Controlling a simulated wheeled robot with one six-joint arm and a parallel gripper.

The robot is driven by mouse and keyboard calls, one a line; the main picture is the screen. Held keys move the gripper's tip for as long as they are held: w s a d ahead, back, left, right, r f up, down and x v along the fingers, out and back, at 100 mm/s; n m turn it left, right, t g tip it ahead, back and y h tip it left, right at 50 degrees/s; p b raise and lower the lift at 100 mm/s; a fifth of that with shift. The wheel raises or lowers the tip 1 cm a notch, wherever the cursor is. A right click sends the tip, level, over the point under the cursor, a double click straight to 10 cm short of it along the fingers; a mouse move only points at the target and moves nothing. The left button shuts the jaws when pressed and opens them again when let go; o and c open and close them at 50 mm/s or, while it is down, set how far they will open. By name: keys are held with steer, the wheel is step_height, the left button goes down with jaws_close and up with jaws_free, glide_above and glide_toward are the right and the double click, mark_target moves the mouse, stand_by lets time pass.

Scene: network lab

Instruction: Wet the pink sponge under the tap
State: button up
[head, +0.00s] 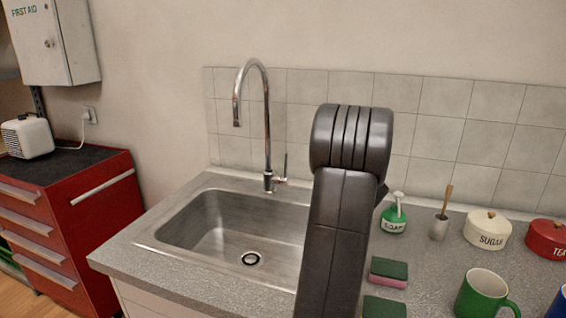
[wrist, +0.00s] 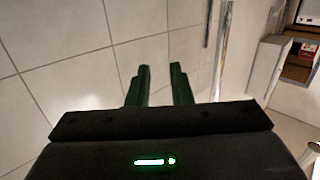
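The pink sponge (head: 388,281) has a pink side and a dark green top. It lies on the counter right of the sink, beside my arm in the head view. The tall chrome tap (head: 265,120) stands behind the steel sink (head: 203,238), its spout over the basin; no water shows. My gripper (wrist: 161,68) is open, with two dark fingers apart and only wall tiles visible between them. In the head view it is hidden behind my arm. A chrome pipe, probably the tap (wrist: 222,50), shows right of the fingers in the wrist view.
A second green-topped sponge (head: 384,307) lies nearer, cut by the frame. A green soap bottle (head: 394,218), brush holder (head: 439,228), sugar tin (head: 486,231), red tea tin (head: 548,240) and green mug (head: 480,295) stand to the right. The basin looks empty.

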mark_target(285, 169)
steer(key=w+a+y, duration=0.1)
steer(key=w+a, duration=0.2)
steer(key=a, duration=0.1)
steer(key=w+a+n+g+y, duration=0.1)
steer(key=w+a, duration=0.1)
steer(key=a, duration=0.3)
steer(key=w+a+f+n+y, duration=0.1)
steer(key=w+a, duration=0.2)
steer(key=a, duration=0.2)
steer(key=shift+w+g+y, duration=0.3)
steer(key=shift+w, duration=0.05)
jaws_close()
